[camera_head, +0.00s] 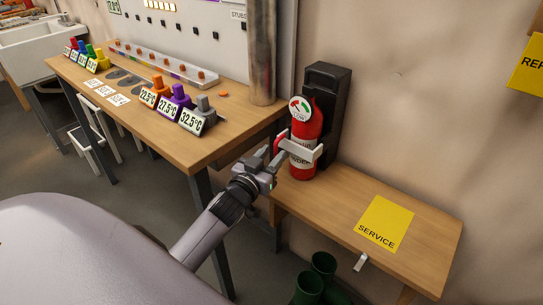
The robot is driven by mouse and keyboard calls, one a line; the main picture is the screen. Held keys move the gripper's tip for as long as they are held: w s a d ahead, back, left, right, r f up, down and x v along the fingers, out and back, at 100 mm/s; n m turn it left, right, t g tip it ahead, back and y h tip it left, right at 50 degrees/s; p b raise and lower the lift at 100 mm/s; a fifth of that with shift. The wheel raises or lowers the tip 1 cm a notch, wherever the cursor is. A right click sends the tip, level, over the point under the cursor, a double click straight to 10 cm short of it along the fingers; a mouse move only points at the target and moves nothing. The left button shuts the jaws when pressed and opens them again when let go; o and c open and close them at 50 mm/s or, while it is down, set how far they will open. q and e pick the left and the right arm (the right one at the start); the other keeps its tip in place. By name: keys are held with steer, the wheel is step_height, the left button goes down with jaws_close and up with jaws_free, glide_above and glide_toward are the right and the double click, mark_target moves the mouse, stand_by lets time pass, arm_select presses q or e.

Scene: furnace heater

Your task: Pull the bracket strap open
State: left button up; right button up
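A red fire extinguisher (305,124) with a gauge marked LOW stands upright against a black wall bracket (333,92) on a low wooden bench. A light bracket strap (304,152) runs across the front of the extinguisher's lower body. My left gripper (279,153) is at the left end of the strap, its fingers pointing up toward it. The fingertips are very close to the strap or touching it. They are too small to tell whether they are apart or closed on it. My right gripper is not in view.
The bench (345,197) carries a yellow SERVICE sheet (385,222). Green boots (316,279) stand below it. A wooden table (190,140) at the left holds coloured temperature blocks. A metal pipe (262,55) rises behind my gripper.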

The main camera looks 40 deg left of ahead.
arm_select(q)
steer(key=shift+w, duration=0.2)
jaws_close()
stand_by(0.3)
